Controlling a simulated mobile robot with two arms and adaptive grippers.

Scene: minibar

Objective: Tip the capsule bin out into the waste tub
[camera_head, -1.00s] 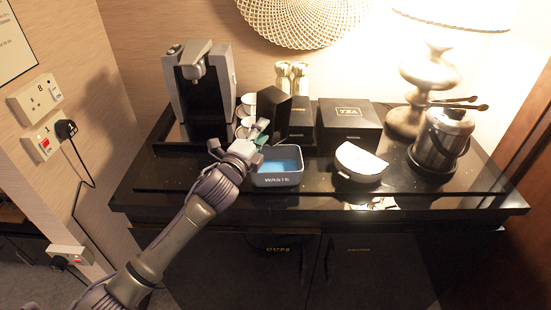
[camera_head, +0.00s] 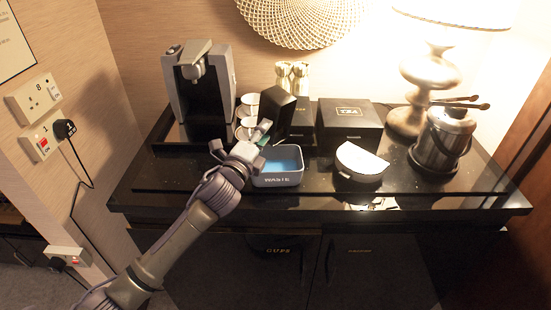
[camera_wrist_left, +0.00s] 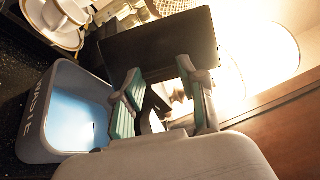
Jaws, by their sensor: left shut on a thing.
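The black capsule bin (camera_head: 276,107) is held up in my left gripper (camera_head: 263,136), tilted, above the back edge of the waste tub. In the left wrist view the bin (camera_wrist_left: 165,42) is a dark block beyond the green-padded fingers of the gripper (camera_wrist_left: 161,97), which are shut on it. Its opening and contents are hidden. The waste tub (camera_head: 278,181) is a grey open box marked WASTE with a blue inside, standing on the counter. It also shows at the left of the wrist view (camera_wrist_left: 40,143). My right gripper is not in view.
A coffee machine (camera_head: 217,92) stands at the back left, with white cups (camera_head: 246,132) beside it. A black tea box (camera_head: 350,128), a white-topped container (camera_head: 361,161) and an ice bucket (camera_head: 440,145) stand to the right. The counter's front strip is mostly clear.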

